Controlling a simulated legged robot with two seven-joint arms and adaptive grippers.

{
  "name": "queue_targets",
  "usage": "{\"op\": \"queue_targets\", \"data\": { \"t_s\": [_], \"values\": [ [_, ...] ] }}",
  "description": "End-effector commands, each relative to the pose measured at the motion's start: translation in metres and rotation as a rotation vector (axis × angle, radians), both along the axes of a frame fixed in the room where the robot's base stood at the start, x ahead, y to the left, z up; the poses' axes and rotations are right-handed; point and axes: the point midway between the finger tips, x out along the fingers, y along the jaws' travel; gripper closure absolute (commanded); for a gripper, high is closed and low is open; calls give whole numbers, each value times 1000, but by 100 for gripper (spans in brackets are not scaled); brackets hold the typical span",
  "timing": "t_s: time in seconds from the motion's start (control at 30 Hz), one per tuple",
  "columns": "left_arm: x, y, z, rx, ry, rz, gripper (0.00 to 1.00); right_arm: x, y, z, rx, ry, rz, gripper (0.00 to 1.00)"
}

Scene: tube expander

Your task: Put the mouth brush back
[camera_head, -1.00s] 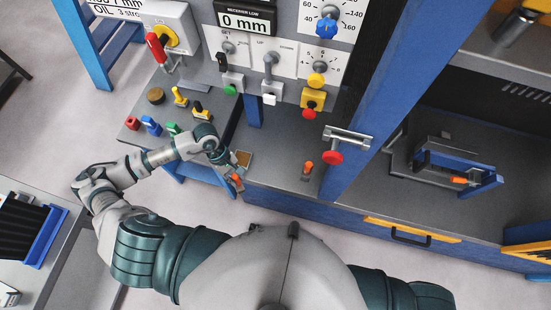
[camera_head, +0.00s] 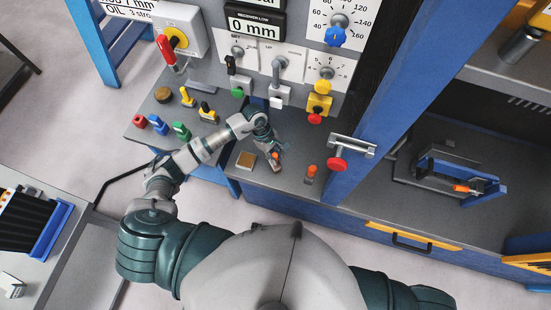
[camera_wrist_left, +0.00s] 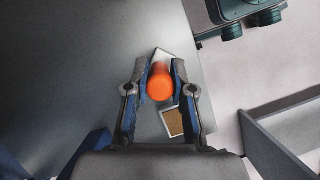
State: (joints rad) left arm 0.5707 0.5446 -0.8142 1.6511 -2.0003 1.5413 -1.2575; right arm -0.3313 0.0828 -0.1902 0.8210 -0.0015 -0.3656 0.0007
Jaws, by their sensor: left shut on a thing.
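The mouth brush appears to be the orange-ended piece (camera_head: 275,156) in my left gripper (camera_head: 272,150). In the left wrist view its round orange end (camera_wrist_left: 160,84) sits between the two fingers (camera_wrist_left: 160,80), which are shut on it. A pale grey part shows behind the orange end; the rest is hidden. The gripper is over the grey worktop (camera_head: 284,130), below the control panel. I cannot tell whether the brush touches the worktop. A similar orange-topped piece (camera_head: 311,171) stands upright just to the right. My right gripper is out of view.
A brown square pad in a pale frame (camera_head: 246,160) lies left of the gripper. Red-knobbed clamp (camera_head: 338,164) and blue post (camera_head: 400,110) stand to the right. Several coloured pieces, including a green one (camera_head: 181,131), stand on the left worktop. Panel switches (camera_head: 279,95) rise behind.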

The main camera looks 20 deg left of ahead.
Motion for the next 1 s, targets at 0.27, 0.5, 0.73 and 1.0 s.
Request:
{"op": "queue_targets", "data": {
  "t_s": [0.27, 0.5, 0.73, 1.0],
  "values": [
    [-1, -1, -27, 3, 1, 0, 100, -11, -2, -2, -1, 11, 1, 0],
    [-1, -2, -27, 4, 2, -1, 52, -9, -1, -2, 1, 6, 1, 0],
    [-1, -1, -27, 3, 1, -1, 52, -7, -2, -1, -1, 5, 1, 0],
    [6, 11, 3, 3, -4, -1, 52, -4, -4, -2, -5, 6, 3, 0]
  ]
}}
